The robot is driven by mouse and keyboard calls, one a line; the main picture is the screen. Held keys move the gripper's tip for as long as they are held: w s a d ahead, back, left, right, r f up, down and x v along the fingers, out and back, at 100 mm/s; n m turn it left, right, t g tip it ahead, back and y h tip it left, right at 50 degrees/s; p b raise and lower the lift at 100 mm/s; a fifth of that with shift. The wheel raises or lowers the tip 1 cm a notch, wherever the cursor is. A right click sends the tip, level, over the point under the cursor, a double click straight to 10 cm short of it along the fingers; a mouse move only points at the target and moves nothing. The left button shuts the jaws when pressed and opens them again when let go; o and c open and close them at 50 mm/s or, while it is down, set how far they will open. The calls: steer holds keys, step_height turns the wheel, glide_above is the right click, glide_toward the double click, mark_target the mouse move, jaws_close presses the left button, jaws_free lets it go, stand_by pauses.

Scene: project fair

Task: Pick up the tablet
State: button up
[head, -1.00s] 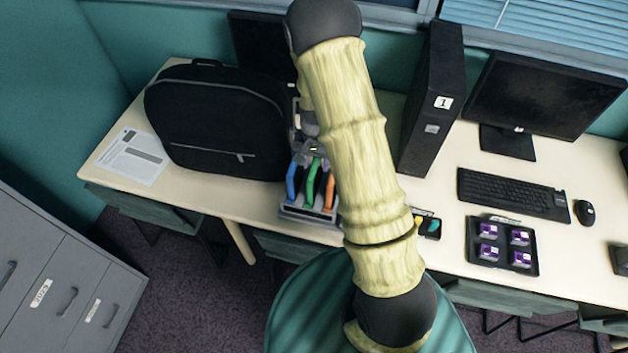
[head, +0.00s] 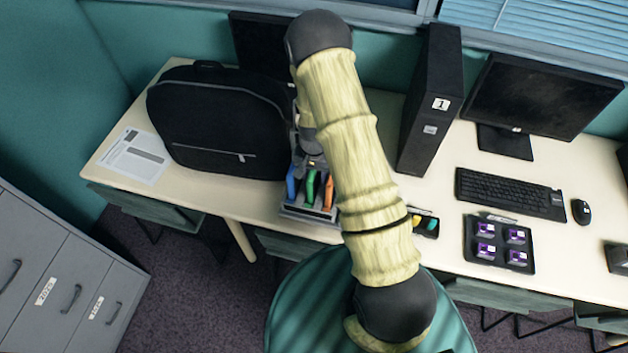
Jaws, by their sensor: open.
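A grey rack (head: 300,212) stands at the desk's front edge, beside the backpack. Upright in it are a blue slab (head: 291,184), a green slab (head: 310,188) and an orange slab (head: 329,193), edge-on like tablets in cases. I cannot tell which one is the task's tablet. My gripper (head: 313,163) is just above and behind the tops of these slabs, near the green and orange ones. It is open and mostly hidden by my arm, and I see nothing held. Contact with the slabs cannot be made out.
A black backpack (head: 220,120) stands close on the rack's left. To the right are a small tray (head: 426,228), a tray of purple items (head: 499,243), a keyboard (head: 510,194) and a black computer tower (head: 431,100). A paper sheet (head: 135,155) lies at the far left.

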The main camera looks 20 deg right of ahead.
steer(key=shift+c, duration=0.4)
jaws_close()
steer(key=shift+r, duration=0.1)
step_height(320, 180, up, 10)
steer(key=shift+f+b, duration=0.1)
steer(key=shift+b, duration=0.85)
